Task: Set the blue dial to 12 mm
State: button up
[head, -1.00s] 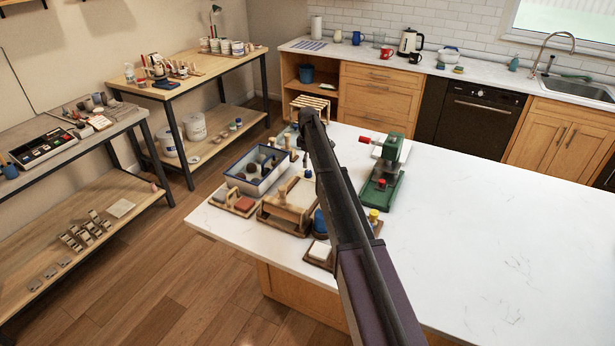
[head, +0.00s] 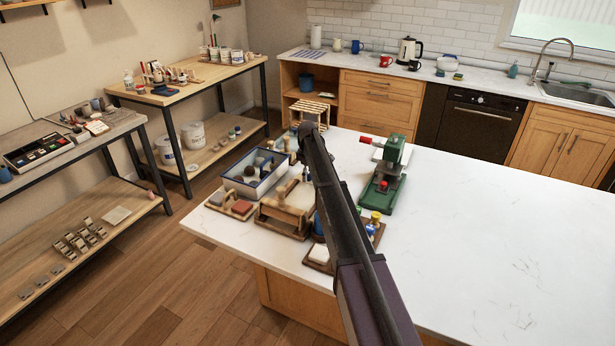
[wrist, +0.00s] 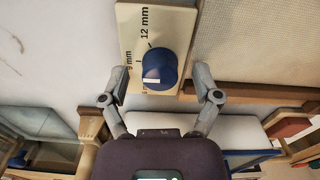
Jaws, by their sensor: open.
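The blue dial (wrist: 162,66) sits on a cream scale plate (wrist: 127,20) in the wrist view. Its white mark is on the lower left of the dial, below the "9 mm" label and beside a partly hidden lower label. The "12 mm" label is above the dial. My gripper (wrist: 160,81) is open, with one finger on each side of the dial and a gap visible at each side. In the head view my arm hides the gripper and most of the area around it.
In the head view a blue-rimmed tray of tools (head: 254,186), a wooden board device (head: 285,212) and a green press (head: 386,180) stand close around my arm on the white counter (head: 480,230). The counter's right side is clear. In the wrist view a beige sheet (wrist: 262,45) lies right of the dial.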

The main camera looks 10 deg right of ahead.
grip_shut()
jog(key=shift+m, duration=0.4)
jog(key=m, duration=0.5)
jog(key=shift+s+d, duration=0.1)
jog(key=m, duration=0.6)
dwell(0.3)
dwell(0.5)
